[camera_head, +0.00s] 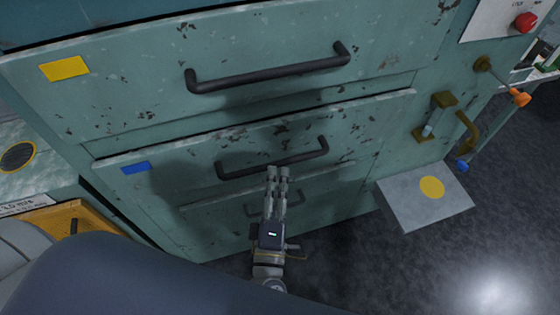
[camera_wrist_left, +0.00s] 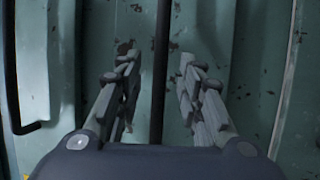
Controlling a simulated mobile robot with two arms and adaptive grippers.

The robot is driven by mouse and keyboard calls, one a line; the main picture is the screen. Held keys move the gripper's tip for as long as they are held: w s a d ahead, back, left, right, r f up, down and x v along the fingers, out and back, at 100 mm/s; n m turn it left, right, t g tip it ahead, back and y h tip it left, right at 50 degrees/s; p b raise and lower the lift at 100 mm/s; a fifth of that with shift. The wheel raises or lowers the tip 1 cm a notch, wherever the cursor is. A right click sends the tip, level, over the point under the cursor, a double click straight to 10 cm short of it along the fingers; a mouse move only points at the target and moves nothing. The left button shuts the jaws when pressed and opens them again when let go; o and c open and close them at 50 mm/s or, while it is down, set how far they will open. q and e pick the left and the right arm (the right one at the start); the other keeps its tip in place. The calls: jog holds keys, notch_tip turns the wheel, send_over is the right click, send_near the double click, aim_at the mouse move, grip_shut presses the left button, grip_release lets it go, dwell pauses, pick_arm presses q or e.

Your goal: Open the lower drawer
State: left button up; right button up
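The lower drawer (camera_head: 340,125) has a worn green front with a blue label (camera_head: 136,168) and a dark bar handle (camera_head: 235,170). My left gripper (camera_head: 278,168) is at the middle of this handle, with its two fingers apart. In the left wrist view the handle (camera_wrist_left: 161,75) runs between the spread fingers (camera_wrist_left: 159,62), with a gap on each side; whether the fingertips reach past the bar is hard to tell. The upper drawer (camera_head: 130,90), with a yellow label and its own bar handle (camera_head: 265,75), is above. My right gripper is not in view.
A grey panel with a yellow dot (camera_head: 425,195) juts out at the right, below brass fittings (camera_head: 435,115). A red button (camera_head: 525,22) is at upper right. An orange-yellow drawer or box (camera_head: 70,218) is at lower left. Dark floor (camera_head: 400,270) lies clear at lower right.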

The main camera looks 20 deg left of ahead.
aim_at(279, 161)
pick_arm(q)
jog(key=x, duration=0.5)
grip_shut()
